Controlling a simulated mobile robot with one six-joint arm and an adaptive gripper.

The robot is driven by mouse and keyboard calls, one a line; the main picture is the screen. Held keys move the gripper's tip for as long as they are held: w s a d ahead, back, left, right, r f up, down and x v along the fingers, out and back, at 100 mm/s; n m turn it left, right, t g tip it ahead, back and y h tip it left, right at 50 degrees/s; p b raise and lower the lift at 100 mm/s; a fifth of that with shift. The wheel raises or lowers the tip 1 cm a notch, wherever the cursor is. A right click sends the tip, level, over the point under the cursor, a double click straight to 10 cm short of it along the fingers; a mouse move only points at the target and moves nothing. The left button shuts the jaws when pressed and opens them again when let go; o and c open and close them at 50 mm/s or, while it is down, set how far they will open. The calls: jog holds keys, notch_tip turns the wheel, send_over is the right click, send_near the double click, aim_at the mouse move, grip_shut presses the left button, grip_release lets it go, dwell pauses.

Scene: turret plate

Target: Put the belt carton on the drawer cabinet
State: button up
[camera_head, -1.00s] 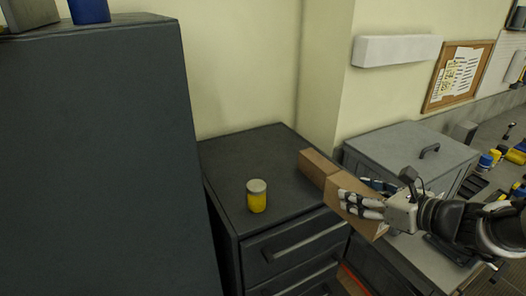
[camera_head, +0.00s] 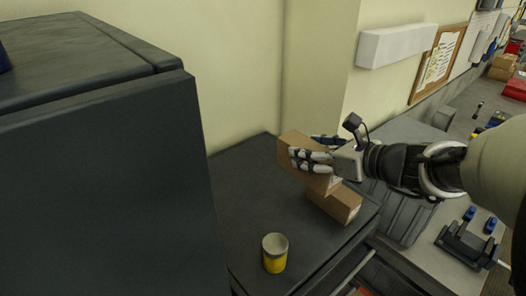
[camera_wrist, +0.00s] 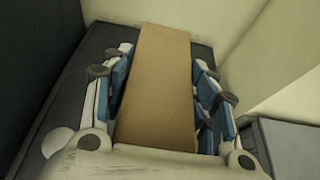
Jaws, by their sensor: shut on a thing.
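The brown carton (camera_head: 291,150) is held between the fingers of my gripper (camera_head: 312,158), over the back right part of the drawer cabinet (camera_head: 240,200). In the wrist view the carton (camera_wrist: 160,85) stretches away between the blue-padded fingers (camera_wrist: 160,105), which close on both its sides. The dark cabinet top shows beyond it. I cannot tell whether the carton's underside touches the top. A second brown carton (camera_head: 340,205) rests on the cabinet's right part, partly covered by the held one. I cannot tell by a label which is the belt carton.
A yellow can with a grey lid (camera_head: 275,253) stands on the cabinet's front part. A tall dark cabinet (camera_head: 100,190) rises at the left, a wall behind. A grey workbench (camera_head: 445,200) lies at the right. Free top remains left of the cartons.

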notch_tip(320, 180, down, 19)
jog(key=b, duration=0.4)
jog(key=shift+s+d+r, duration=0.1)
jog(key=shift+b, duration=0.3)
jog(key=o, duration=1.3)
jog(key=p+v, duration=0.1)
jog(key=v, duration=1.1)
jog(key=shift+s+p, duration=0.1)
jog(key=shift+p, duration=0.3)
